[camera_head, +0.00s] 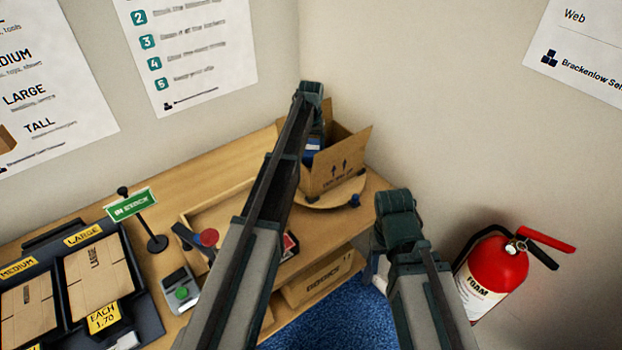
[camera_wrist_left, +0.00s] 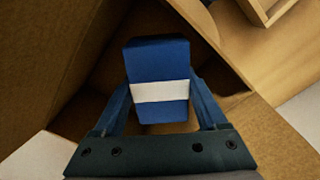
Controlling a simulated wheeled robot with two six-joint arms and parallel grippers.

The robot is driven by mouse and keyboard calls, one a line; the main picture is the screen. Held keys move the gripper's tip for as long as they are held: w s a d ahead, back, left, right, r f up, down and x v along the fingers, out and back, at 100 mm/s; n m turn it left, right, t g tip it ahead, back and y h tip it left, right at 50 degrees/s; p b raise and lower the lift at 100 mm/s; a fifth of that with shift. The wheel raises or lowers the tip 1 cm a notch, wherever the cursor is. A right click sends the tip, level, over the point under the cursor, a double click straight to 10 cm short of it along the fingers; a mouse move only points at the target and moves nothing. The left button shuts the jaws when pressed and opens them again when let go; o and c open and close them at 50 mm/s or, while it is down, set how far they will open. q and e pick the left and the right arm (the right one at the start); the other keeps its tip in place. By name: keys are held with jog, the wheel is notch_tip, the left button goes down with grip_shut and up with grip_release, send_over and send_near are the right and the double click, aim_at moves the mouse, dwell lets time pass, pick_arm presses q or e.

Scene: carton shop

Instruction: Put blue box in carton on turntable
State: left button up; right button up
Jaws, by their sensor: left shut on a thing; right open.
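The blue box (camera_wrist_left: 158,60) with a white band is between the fingers of my left gripper (camera_wrist_left: 160,100), which is shut on it. In the left wrist view the box is inside the open carton, with cardboard walls around it; whether it touches the carton's floor I cannot tell. In the head view the carton (camera_head: 338,174) stands on the round turntable (camera_head: 335,199), flaps open, and a bit of the blue box (camera_head: 313,146) shows inside it. My left arm hides part of the carton. My right gripper (camera_head: 381,272) is open, low and right of the table, mostly hidden behind its wrist.
A green sign (camera_head: 132,204), a card reader (camera_head: 180,291) and flat carton displays (camera_head: 98,277) are at the left. Another carton (camera_head: 318,280) is on a shelf below. A red fire extinguisher (camera_head: 495,270) is at the right.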

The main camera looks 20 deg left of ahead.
aim_at(311, 147)
pick_arm(q)
jog(key=shift+f+b, duration=3.8)
jog(key=shift+f, duration=0.7)
jog(key=shift+f, duration=0.25)
jog(key=o, duration=1.4)
jog(key=shift+r, duration=0.15)
jog(key=shift+c, duration=0.2)
jog(key=shift+r, duration=0.1)
notch_tip(311, 147, up, 12)
jog(key=p, duration=1.2)
jog(key=shift+r, duration=0.1)
